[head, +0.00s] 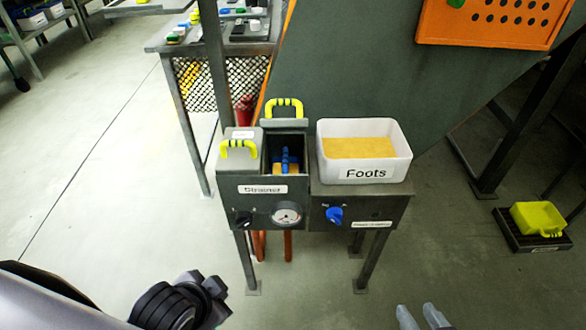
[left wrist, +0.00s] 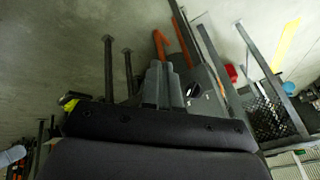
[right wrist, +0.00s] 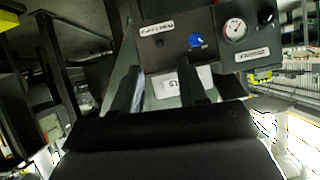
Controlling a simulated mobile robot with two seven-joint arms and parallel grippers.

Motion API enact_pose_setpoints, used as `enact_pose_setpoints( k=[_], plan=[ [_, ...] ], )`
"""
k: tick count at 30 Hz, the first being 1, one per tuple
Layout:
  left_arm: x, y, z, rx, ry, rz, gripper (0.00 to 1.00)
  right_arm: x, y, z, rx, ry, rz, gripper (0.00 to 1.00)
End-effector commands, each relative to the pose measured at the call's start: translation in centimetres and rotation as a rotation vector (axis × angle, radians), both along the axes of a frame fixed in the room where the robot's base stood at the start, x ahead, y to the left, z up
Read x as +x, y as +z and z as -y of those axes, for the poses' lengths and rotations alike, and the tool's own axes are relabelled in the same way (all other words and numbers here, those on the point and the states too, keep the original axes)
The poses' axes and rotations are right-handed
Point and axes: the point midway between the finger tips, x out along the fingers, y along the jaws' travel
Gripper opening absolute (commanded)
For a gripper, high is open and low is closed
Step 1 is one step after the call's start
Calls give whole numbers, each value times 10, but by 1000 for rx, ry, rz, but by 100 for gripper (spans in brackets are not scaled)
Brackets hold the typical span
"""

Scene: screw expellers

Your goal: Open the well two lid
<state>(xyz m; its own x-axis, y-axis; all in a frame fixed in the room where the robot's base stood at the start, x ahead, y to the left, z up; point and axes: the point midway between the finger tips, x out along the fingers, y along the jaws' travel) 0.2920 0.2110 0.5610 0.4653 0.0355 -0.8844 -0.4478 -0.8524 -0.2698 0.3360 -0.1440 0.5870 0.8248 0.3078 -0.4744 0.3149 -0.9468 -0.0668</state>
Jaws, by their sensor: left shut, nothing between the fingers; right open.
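The grey strainer box (head: 262,190) stands centre in the head view with two wells. Its left well has a flat lid with a yellow handle (head: 238,150), and this lid lies down. The right well (head: 285,162) is uncovered, with a blue part inside; a lid with a yellow handle (head: 284,108) stands upright at its back. Which well is well two I cannot tell. My right gripper (head: 422,316) is open and empty, low right of the box; its fingers also show in the right wrist view (right wrist: 160,88). My left gripper (left wrist: 163,84) is shut and empty, away from the lids.
A white Foots bin (head: 363,152) with yellow-brown contents stands right of the wells. The front panel carries a gauge (head: 286,213) and a blue knob (head: 334,214). Floor in front is clear.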

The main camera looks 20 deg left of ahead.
Motion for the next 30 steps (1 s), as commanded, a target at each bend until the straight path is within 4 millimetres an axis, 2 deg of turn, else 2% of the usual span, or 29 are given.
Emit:
enact_pose_setpoints(
  k=[1, 5, 11, 15, 18, 22, 25, 30],
  plan=[
    [11, -17, 4, 100, -102, 12, 0, 1, -20, -4, 7, 9, 10, 43],
    [41, -4, 14, 417, -391, 54, 0, 2, -19, -7, 15, 18, 19, 43],
    [90, 35, 38, 976, -787, 136, 0, 2, -17, -9, 17, 21, 20, 43],
    [118, 70, 60, 1427, -996, 159, 0, 2, -17, -9, 17, 21, 20, 43],
    [131, 94, 76, 1741, -1087, 143, 0, 2, -17, -9, 17, 20, 20, 43],
    [138, 118, 93, 2057, -1132, 96, 0, 2, -17, -9, 17, 20, 20, 43],
    [140, 128, 101, 2203, -1138, 63, 0, 2, -17, -9, 17, 21, 19, 43],
    [146, 132, 103, 2277, -1135, 42, 0, 3, -18, -10, 25, 22, 20, 43]
  ],
)
